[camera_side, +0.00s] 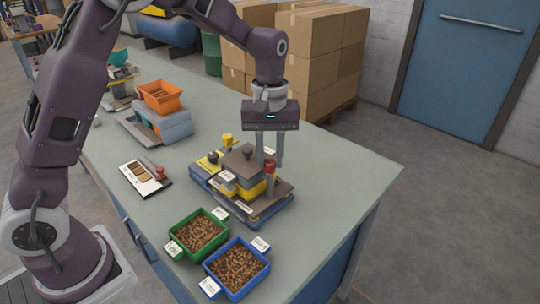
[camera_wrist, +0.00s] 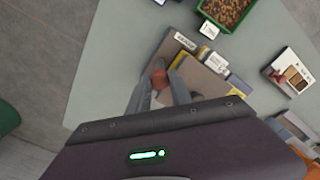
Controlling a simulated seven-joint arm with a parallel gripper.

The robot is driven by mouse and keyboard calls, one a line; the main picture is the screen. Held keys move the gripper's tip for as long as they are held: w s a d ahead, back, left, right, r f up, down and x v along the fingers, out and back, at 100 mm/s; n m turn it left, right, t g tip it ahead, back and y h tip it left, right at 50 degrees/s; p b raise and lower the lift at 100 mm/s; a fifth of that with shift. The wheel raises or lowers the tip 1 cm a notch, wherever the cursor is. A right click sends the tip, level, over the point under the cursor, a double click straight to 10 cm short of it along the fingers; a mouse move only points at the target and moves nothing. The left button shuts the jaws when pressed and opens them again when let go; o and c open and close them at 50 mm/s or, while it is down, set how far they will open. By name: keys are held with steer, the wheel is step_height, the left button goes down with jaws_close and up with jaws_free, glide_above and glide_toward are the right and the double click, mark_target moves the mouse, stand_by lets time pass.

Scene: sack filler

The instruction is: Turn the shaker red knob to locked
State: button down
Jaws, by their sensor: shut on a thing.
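The red knob (camera_side: 269,168) stands on the right part of the shaker, a low machine with a blue base (camera_side: 262,214), brown top plates and yellow parts. My gripper (camera_side: 271,163) reaches straight down over it, and its fingers are shut on the red knob. In the wrist view the red knob (camera_wrist: 159,78) shows between the two fingertips (camera_wrist: 160,84). The fingers hide part of the knob, and I cannot read its turn position. A white label (camera_wrist: 186,41) lies on the plate near the knob; its words are too small to read.
A yellow knob (camera_side: 227,140) and a dark knob (camera_side: 247,152) stand close by on the machine. A green bin (camera_side: 223,239) and a blue bin (camera_side: 236,294) of brown pieces sit in front. An orange tray (camera_side: 160,96) stands behind left. The table's right end is clear.

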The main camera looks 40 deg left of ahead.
mark_target(270, 161)
stand_by(0.3)
steer(key=c, duration=1.2)
jaws_free()
steer(key=shift+o, duration=0.2)
step_height(270, 161, up, 7)
steer(key=shift+r, duration=0.1)
steer(key=s+a+r+m+t, duration=0.1)
steer(key=s+r+m+t, duration=0.2)
steer(key=s, duration=0.6)
steer(key=s+a+r+m+t, duration=0.1)
steer(key=s+r+m, duration=0.3)
steer(key=s, duration=0.5)
steer(key=s+f+m+t, duration=0.1)
steer(key=s+f+m, duration=0.1)
steer(key=s, duration=0.6)
steer(key=shift+s+t, duration=0.2)
steer(key=shift+t, duration=0.1)
